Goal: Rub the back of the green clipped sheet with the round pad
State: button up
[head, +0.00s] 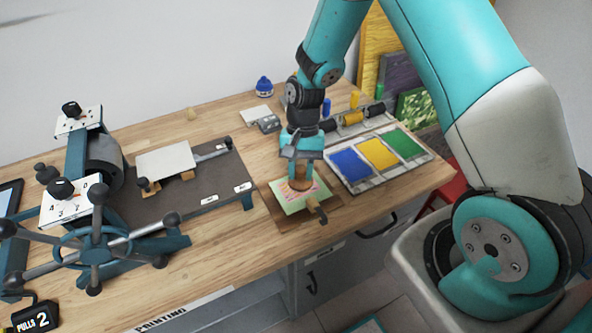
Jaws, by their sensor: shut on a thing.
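The green-edged sheet (287,207) lies on a brown board (327,217) near the front of the bench, with pinkish marks showing on it. A small brown clip (317,209) sits at its front right edge. My gripper (301,168) points down over the sheet, shut on a brown round pad (300,184). The pad is at the middle of the sheet and appears to touch it, though its underside is hidden. The pad and my gripper cover part of the sheet's far side.
A tray of blue, yellow and green ink slabs (430,158) stands close on the right, with rollers (352,118) behind it. A press with a spoked wheel (96,238) fills the left. A blue bottle (264,86) stands at the back. Bare wood lies in front of the press bed.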

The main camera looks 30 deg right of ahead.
jog(key=shift+d, duration=1.1)
jog(key=shift+s+p, duration=0.35)
jog(key=shift+s, duration=0.3)
jog(key=shift+a, duration=1.1)
jog(key=shift+a, duration=0.15)
jog(key=shift+a+p, duration=0.45)
jog(key=shift+a, duration=1.35)
jog(key=shift+d, duration=1.05)
jog(key=shift+d+p, duration=0.35)
jog(key=shift+d, duration=1.6)
jog(key=shift+a, duration=1.05)
jog(key=shift+a+p, duration=0.3)
jog(key=shift+a, duration=1.7)
